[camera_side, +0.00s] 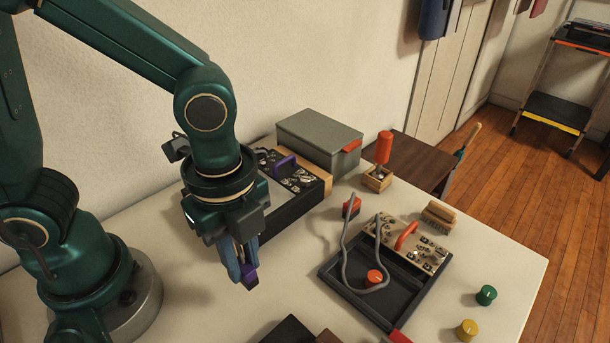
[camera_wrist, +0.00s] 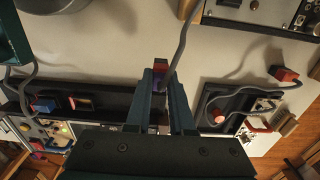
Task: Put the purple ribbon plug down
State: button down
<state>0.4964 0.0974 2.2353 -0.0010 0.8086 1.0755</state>
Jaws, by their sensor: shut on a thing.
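My gripper (camera_side: 247,272) is shut on the purple ribbon plug (camera_side: 251,280) and points down over the pale table, left of the dark tray. The plug's lower end sticks out below the fingertips. In the wrist view my gripper (camera_wrist: 159,85) has a small block between its fingers, reddish at the top and purple lower down (camera_wrist: 159,89). I cannot tell whether the plug touches the table.
A dark tray (camera_side: 337,281) with an orange knob (camera_side: 374,277) and grey cable stands right. A red plug (camera_side: 351,207) is behind it. A black panel with a purple handle (camera_side: 284,162) and grey box (camera_side: 318,140) stand at the back. Green (camera_side: 486,295) and yellow (camera_side: 468,330) knobs are front right.

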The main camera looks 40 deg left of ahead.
aim_at(251, 286)
jog(key=shift+s+d+f, duration=0.15)
jog(key=shift+d+f, duration=0.25)
jog(key=shift+d, duration=0.2)
jog(key=shift+f, duration=2)
jog(key=shift+f, duration=0.1)
jog(key=c, duration=0.8)
grip_release()
